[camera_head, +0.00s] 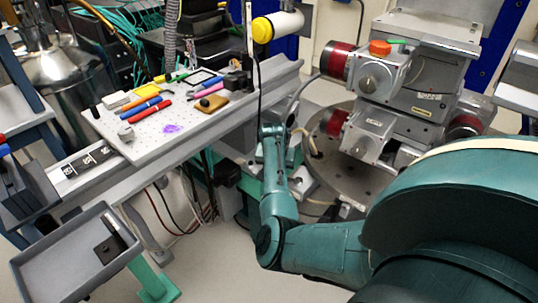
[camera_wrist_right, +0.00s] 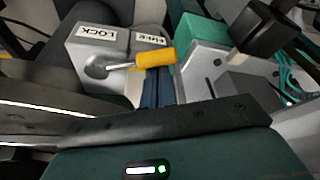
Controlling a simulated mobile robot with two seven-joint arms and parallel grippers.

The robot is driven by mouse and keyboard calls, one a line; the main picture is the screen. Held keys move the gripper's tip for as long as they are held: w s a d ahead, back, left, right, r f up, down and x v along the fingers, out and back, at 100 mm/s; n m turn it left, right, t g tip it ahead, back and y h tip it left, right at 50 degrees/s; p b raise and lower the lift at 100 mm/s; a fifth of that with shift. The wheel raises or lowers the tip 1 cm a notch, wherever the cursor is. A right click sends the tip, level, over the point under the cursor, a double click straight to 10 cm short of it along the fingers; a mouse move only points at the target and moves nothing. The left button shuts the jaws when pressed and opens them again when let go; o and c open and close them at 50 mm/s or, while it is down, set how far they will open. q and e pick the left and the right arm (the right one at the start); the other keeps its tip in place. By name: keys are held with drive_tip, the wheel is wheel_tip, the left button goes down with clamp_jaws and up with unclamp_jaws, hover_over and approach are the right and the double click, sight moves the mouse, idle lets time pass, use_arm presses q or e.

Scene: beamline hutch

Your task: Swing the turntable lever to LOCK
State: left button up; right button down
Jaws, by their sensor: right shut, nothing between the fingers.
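The turntable lever has a yellow handle (camera_wrist_right: 155,58) on a thin metal rod, which comes out of a round pivot in a grey block (camera_wrist_right: 125,50). The block carries a LOCK label (camera_wrist_right: 97,32) at left and a second label (camera_wrist_right: 152,37), hard to read, at right. The handle points right, just below the second label and away from LOCK. My right gripper (camera_wrist_right: 158,72) is shut and empty, its dark fingers close under the handle; contact is unclear. In the head view the round turntable (camera_head: 345,180) is partly hidden by my right arm, and I cannot make out the lever. My left gripper is not in view.
A perforated board (camera_head: 155,125) with pens and small tools lies on the rail left of my arm. A grey tray (camera_head: 75,262) is at lower left. Grey motor stages (camera_head: 385,75) stand over the turntable. A green block (camera_wrist_right: 203,30) sits right of the handle.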

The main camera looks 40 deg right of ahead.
drive_tip(key=n+p, duration=0.1)
drive_tip(key=p, duration=0.1)
drive_tip(key=s+a+r+n+p, duration=0.1)
drive_tip(key=p, duration=0.2)
drive_tip(key=shift+a+n+t+y, duration=0.15)
drive_tip(key=shift+n+t+y, duration=0.15)
drive_tip(key=shift+y, duration=0.1)
use_arm(q)
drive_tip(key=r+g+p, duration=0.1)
drive_tip(key=p, duration=0.2)
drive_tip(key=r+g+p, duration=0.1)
drive_tip(key=p, duration=0.2)
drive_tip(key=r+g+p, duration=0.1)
drive_tip(key=p, duration=0.3)
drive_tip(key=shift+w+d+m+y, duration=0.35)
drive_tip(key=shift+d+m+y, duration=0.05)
use_arm(e)
drive_tip(key=s+a+f+n+y, duration=0.1)
drive_tip(key=s+a+n+y, duration=0.1)
drive_tip(key=s+n, duration=0.3)
drive_tip(key=n, duration=0.3)
drive_tip(key=shift+s+a+n+t+y, duration=0.3)
drive_tip(key=shift+s+n+t+y, duration=0.05)
drive_tip(key=shift+n+t+y, duration=0.05)
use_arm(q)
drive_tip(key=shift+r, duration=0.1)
